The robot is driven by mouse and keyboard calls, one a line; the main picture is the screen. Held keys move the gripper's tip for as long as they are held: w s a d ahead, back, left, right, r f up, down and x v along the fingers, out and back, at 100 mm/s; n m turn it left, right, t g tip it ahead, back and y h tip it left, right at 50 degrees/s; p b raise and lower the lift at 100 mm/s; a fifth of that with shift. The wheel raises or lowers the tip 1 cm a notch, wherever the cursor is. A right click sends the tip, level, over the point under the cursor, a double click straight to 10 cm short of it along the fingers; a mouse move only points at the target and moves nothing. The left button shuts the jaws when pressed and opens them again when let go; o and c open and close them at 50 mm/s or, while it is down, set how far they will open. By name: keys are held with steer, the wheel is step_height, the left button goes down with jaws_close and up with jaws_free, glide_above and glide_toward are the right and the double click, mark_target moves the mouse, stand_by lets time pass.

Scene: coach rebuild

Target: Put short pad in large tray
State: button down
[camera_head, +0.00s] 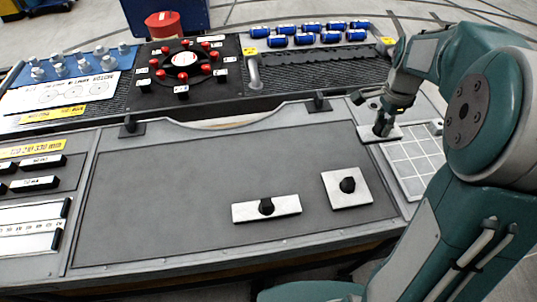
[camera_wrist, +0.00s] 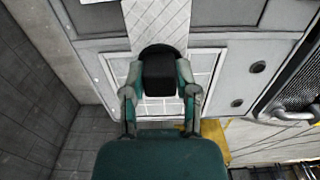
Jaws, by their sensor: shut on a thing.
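My gripper (camera_head: 382,122) is shut on the black knob of a white pad (camera_head: 394,132), which I take to be the short pad. In the wrist view, both fingertips (camera_wrist: 160,85) flank the black knob (camera_wrist: 160,77). The pale pad (camera_wrist: 164,28) runs from it past the top edge. The gripper body hides the pad's near part. The large tray (camera_head: 416,170), a pale framed grid, lies at the right end of the bench. In the wrist view the tray (camera_wrist: 112,70) shows behind the knob. Any gap between pad and tray is unclear.
A long white pad (camera_head: 245,213) and a square white pad (camera_head: 358,198), each with a black knob, lie on the grey mat (camera_head: 180,180). Blue cylinders (camera_head: 305,39) and a round part with red knobs (camera_head: 183,60) stand behind. The mat's left and middle are clear.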

steer(key=shift+a, duration=0.4)
steer(key=w+a+f, duration=0.2)
steer(key=a+f, duration=0.1)
steer(key=w+a+f, duration=0.3)
steer(key=a, duration=0.1)
steer(key=w+a+f, duration=0.2)
steer(key=a+f, duration=0.1)
steer(key=a, duration=0.1)
steer(key=shift+w+f, duration=0.35)
steer(key=shift+f, duration=1.65)
steer(key=shift+a+f, duration=0.1)
steer(key=shift+c, duration=1.9)
jaws_free()
